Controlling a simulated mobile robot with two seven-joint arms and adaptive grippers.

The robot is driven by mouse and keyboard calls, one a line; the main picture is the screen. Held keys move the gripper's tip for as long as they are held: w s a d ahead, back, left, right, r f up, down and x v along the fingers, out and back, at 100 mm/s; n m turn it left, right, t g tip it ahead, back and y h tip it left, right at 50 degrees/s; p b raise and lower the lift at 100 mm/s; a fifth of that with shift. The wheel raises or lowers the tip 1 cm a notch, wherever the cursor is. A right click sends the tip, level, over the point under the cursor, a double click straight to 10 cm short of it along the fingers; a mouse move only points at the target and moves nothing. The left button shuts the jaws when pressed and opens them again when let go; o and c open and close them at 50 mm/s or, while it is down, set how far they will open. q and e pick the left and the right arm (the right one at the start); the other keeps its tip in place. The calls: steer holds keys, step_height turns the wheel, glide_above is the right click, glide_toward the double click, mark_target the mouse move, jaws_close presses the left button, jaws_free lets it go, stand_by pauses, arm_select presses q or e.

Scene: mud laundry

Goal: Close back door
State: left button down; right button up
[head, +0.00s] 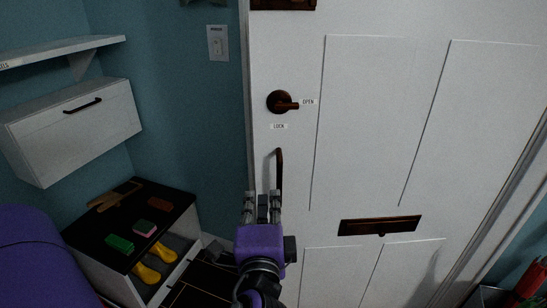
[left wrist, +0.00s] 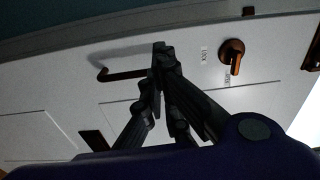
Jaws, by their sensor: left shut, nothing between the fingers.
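The white panelled back door (head: 370,120) fills the right half of the head view. It has a bronze lever (head: 283,102) between OPEN and LOCK labels, a vertical bronze pull handle (head: 280,170) below, and a mail slot (head: 380,225). My left gripper (head: 263,198) is shut and empty, in front of the door's left edge beside the lower end of the pull handle. In the left wrist view the fingertips (left wrist: 162,50) lie between the pull handle (left wrist: 120,74) and the lever (left wrist: 232,55). I cannot tell whether they touch the door or whether it is fully flush.
A light switch (head: 217,43) is on the blue wall left of the door. A white wall cabinet (head: 75,125) and shelf (head: 60,50) hang at left. Below, a black-topped bench (head: 95,222) holds brushes, with yellow boots (head: 150,272) in its open drawer.

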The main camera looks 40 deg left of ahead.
arm_select(q)
steer(key=p, duration=0.2)
glide_toward(258, 158)
steer(key=x, duration=0.6)
steer(key=shift+w+a, duration=0.1)
steer(key=shift+w, duration=0.3)
